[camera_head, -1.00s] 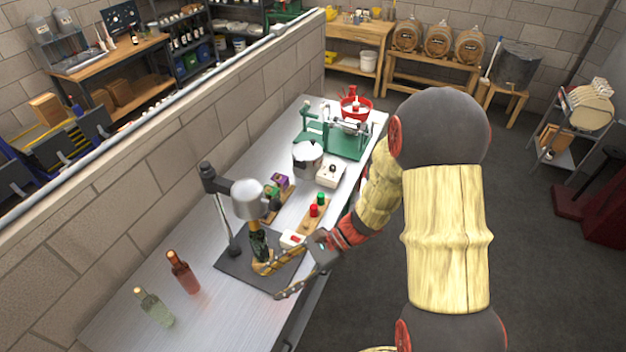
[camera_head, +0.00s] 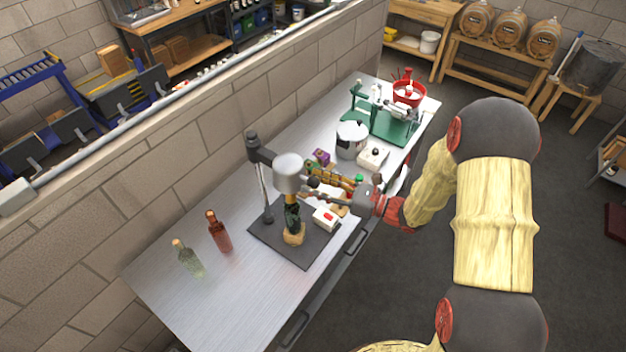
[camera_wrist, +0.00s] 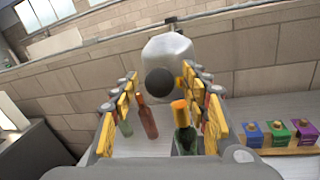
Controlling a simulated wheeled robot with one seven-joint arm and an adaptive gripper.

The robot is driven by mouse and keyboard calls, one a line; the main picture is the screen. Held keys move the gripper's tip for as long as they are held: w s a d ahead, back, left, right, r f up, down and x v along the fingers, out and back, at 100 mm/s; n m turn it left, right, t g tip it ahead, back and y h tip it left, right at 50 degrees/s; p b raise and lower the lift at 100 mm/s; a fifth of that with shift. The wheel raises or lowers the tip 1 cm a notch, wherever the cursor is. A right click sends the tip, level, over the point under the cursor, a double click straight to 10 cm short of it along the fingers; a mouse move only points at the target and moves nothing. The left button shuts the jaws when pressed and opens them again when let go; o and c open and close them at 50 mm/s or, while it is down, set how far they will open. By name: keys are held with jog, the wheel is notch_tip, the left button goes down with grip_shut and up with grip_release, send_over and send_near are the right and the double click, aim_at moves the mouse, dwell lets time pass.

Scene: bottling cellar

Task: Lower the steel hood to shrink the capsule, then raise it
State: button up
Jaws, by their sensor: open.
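The rounded steel hood (camera_head: 288,172) hangs on a dark post stand (camera_head: 262,170), just above a dark green bottle (camera_head: 292,216) with a gold capsule (camera_head: 290,198). The bottle stands upright in a pale wooden cradle (camera_head: 294,238) on a dark base plate (camera_head: 267,236). My gripper (camera_head: 328,182) is open at about hood height, to the hood's right. In the wrist view the hood (camera_wrist: 168,48) lies ahead, and its black knob (camera_wrist: 160,82) appears between my open fingers (camera_wrist: 160,98). I cannot tell whether they touch it. The gold capsule (camera_wrist: 179,110) shows below the knob.
A white box with a red button (camera_head: 326,216) sits by the base plate's right edge. A red bottle (camera_head: 219,232) and a pale green bottle (camera_head: 188,259) stand to the left. A steel pot (camera_head: 351,138) and a green machine (camera_head: 394,122) stand farther back. The front-left bench is clear.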

jog(key=shift+w+a, duration=0.3)
jog(key=shift+a, duration=0.35)
jog(key=c, duration=0.3)
grip_shut()
dwell(0.3)
